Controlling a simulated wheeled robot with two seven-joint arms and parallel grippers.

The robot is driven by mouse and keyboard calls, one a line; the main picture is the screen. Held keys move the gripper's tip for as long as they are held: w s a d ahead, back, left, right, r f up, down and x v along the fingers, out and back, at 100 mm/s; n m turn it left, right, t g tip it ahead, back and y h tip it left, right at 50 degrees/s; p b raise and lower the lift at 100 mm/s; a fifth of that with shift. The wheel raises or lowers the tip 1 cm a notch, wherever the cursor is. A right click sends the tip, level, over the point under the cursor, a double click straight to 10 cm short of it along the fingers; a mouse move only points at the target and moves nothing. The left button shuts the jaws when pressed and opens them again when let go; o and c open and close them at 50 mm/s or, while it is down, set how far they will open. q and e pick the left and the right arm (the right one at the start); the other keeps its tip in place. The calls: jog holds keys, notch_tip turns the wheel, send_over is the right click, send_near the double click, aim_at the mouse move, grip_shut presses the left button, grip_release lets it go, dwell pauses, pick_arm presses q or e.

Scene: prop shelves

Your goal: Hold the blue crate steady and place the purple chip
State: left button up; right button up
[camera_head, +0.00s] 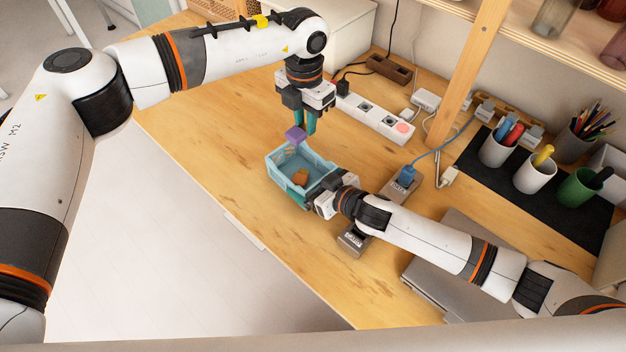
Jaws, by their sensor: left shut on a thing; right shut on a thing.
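The light blue crate (275,172) sits on the wooden table near its front edge. An orange-brown block (300,177) lies inside it. The purple chip (295,133) is above the crate's back part, just below my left gripper (305,125), whose teal fingers point down and are shut on it. My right gripper (316,200) reaches in from the right and is shut on the crate's near right side. Its fingertips are partly hidden against the crate wall.
A white power strip (372,117) lies behind the crate. A grey box with a blue plug (406,176) and another grey box (354,240) stand to the right. Cups (535,173) with pens stand on a dark mat. The table left of the crate is clear.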

dwell(0.4)
pick_arm(q)
jog(key=shift+f, duration=4.7)
jog(key=shift+f, duration=0.1)
jog(key=shift+f, duration=2.2)
jog(key=o, duration=1)
jog(key=shift+o, duration=0.2)
